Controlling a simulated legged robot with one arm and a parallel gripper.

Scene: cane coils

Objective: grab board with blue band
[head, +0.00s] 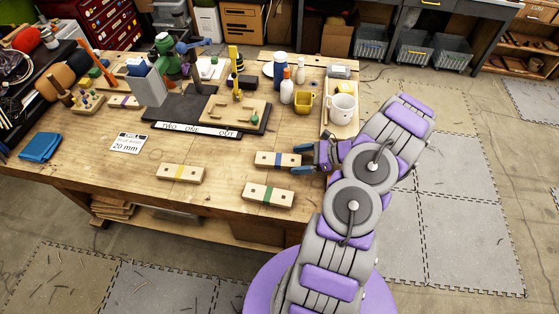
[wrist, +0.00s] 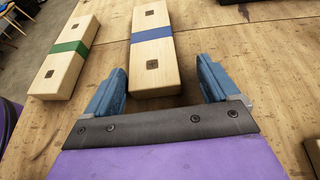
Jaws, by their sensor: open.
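The board with the blue band (head: 270,159) lies flat on the wooden table near its right end. It is a pale wooden block with two dark square holes, and it also shows in the wrist view (wrist: 152,52). My gripper (head: 303,156) is at the right end of this board. In the wrist view my gripper (wrist: 160,82) is open, with one blue finger on each side of the board's near end and visible gaps between fingers and wood. I cannot tell the exact finger height above the table.
A board with a green band (head: 268,195) lies close by, left of the blue-banded one in the wrist view (wrist: 66,57). A yellow-banded board (head: 181,174) lies farther left. A tray with a white mug (head: 341,108) stands behind my gripper. Bare table (head: 225,160) separates the boards.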

